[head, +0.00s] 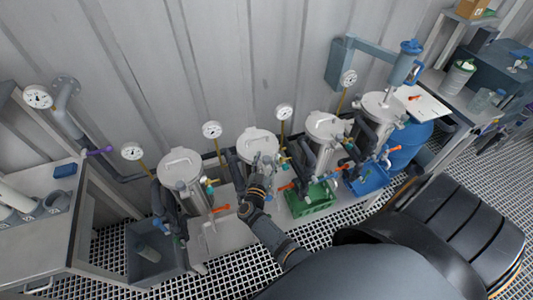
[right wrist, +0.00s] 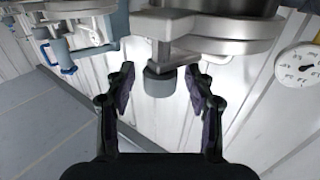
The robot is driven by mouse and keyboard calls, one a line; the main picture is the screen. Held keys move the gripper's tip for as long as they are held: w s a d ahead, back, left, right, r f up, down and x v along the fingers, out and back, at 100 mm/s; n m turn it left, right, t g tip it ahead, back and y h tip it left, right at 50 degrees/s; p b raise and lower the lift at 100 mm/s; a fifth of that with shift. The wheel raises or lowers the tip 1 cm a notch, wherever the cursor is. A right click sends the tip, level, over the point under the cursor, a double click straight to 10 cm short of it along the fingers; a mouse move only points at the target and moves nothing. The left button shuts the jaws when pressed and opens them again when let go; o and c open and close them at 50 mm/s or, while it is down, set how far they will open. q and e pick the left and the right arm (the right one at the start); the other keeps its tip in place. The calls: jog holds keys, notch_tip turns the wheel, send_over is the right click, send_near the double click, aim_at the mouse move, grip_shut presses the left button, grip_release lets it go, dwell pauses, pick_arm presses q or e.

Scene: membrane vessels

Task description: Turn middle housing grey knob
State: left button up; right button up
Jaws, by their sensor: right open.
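Several steel housings with round lids stand in a row along the wall. My right gripper (head: 262,160) is at the second housing from the left (head: 258,142), over the front of its lid, and hides part of it. In the right wrist view, a dark grey round knob (right wrist: 160,83) sticks out from a metal bracket at the housing's lid rim (right wrist: 205,28). My right gripper (right wrist: 160,95) is open, with one finger on each side of the knob and a visible gap to both. My left gripper is not in view.
Other housings stand left (head: 182,165) and right (head: 326,124) of the gripper, with pipes and coloured valve handles close by. Pressure gauges (head: 284,112) stand behind them. A green crate (head: 312,203) and a blue bin (head: 370,180) sit in front, right of my arm.

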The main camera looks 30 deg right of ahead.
aim_at(267, 158)
jog(key=shift+r, duration=0.1)
notch_tip(267, 158, up, 10)
jog(key=shift+f, duration=0.1)
dwell(0.4)
